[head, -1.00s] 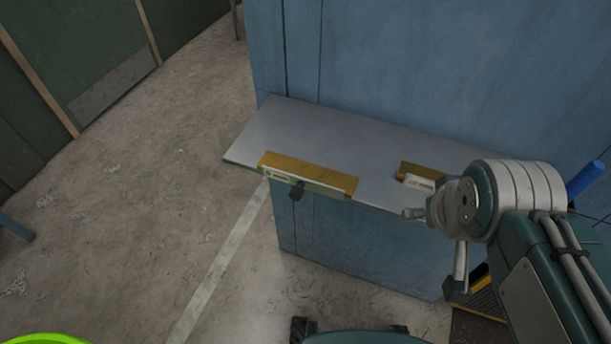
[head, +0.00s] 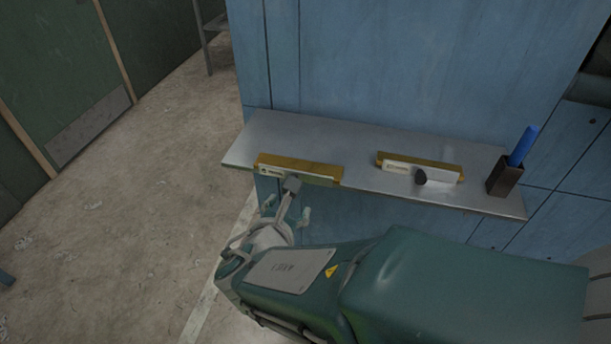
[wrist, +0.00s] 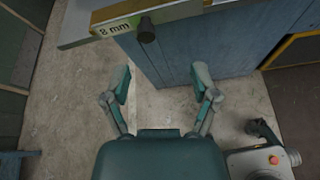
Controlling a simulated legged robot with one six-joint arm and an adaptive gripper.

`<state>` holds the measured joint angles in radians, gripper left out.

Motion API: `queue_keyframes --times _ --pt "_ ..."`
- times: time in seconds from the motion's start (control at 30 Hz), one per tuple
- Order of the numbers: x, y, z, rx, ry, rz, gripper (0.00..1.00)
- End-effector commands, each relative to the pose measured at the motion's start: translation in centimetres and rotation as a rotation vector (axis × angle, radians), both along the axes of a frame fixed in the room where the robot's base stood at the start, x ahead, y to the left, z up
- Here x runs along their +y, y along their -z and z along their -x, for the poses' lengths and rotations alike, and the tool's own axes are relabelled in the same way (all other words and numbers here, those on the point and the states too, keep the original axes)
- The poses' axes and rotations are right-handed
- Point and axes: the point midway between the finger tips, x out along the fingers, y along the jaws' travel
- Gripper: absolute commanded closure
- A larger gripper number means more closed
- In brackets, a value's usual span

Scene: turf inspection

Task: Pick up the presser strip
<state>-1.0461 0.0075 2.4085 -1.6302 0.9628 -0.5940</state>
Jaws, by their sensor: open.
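Two yellow bars with pale labelled fronts and dark knobs lie on a grey shelf (head: 350,148). I cannot tell by name which is the presser strip. The left bar (head: 315,168) sits at the shelf's front edge; its label reads "8 mm" in the wrist view (wrist: 178,14), where its knob points towards me. The right bar (head: 440,163) lies further along, its label too small to read. My gripper (head: 287,212) is open and empty, just below and in front of the left bar's knob. In the wrist view its fingers (wrist: 160,80) are spread wide, apart from the bar.
A dark square cup (head: 505,178) with a blue stick (head: 523,146) stands at the shelf's right end. The shelf is fixed against a blue panelled wall (head: 400,70). Bare concrete floor (head: 140,180) lies open to the left. A metal stand (head: 207,45) is at the back.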

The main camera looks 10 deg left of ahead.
Motion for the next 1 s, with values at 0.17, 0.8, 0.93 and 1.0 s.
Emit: queue_keyframes --times 0.17,0.8,0.93,1.0 --pt "1.3 0.5 -0.5 -0.018 -0.062 0.045 0.23" --pt "1.8 3.8 -8.3 -0.015 -0.055 0.040 0.23" --pt "1.8 4.2 -9.5 -0.016 -0.056 0.038 0.23" --pt "1.8 4.3 -9.7 -0.016 -0.058 0.037 0.23"
